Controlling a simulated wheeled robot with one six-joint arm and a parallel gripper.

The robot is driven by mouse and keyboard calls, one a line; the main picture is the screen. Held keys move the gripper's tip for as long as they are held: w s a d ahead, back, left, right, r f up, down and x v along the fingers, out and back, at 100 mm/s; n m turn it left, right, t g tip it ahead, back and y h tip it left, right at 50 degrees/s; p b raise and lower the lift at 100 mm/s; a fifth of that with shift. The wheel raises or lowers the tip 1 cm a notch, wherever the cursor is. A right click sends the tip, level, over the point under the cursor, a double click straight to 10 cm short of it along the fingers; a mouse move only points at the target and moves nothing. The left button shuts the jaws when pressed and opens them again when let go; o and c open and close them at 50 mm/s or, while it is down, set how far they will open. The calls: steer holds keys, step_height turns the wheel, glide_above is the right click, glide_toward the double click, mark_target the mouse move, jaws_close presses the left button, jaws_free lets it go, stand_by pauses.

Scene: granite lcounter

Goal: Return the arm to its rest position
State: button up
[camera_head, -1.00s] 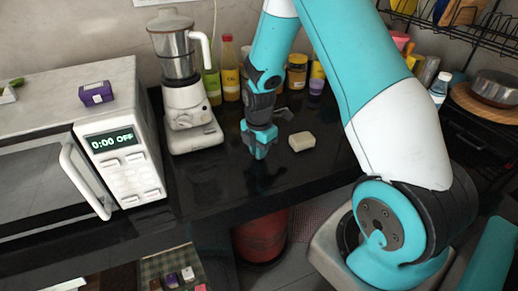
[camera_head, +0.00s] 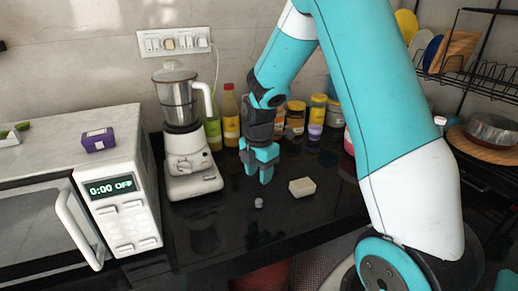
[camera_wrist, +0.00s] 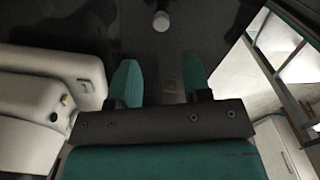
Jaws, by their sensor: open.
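My gripper (camera_head: 258,178) is teal with dark joints and points down above the black counter (camera_head: 225,222). Its two fingers are apart and nothing is between them, as the wrist view also shows (camera_wrist: 160,80). A small white round object (camera_head: 259,203) lies on the counter just in front of and below the fingertips. It also shows in the wrist view (camera_wrist: 161,21), beyond the fingertips and apart from them. My teal and white arm reaches in from the upper right.
A cream block (camera_head: 302,187) lies right of my gripper. A white mixer grinder (camera_head: 190,150) and a microwave (camera_head: 118,215) stand left. Bottles (camera_head: 231,118) and jars (camera_head: 296,116) line the wall behind. A dish rack (camera_head: 480,75) and pan (camera_head: 493,129) are at right.

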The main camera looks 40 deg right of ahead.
step_height(320, 180, up, 8)
steer(key=shift+r, duration=0.25)
steer(key=s+a+r+m+y, duration=0.2)
steer(key=s+a+m, duration=0.4)
steer(key=s+a, duration=0.5)
steer(key=s+a+r+m+y, duration=0.2)
steer(key=s+a+r+m, duration=0.2)
steer(key=s+a, duration=0.7)
steer(key=shift+a+m, duration=0.25)
steer(key=shift+m, duration=0.95)
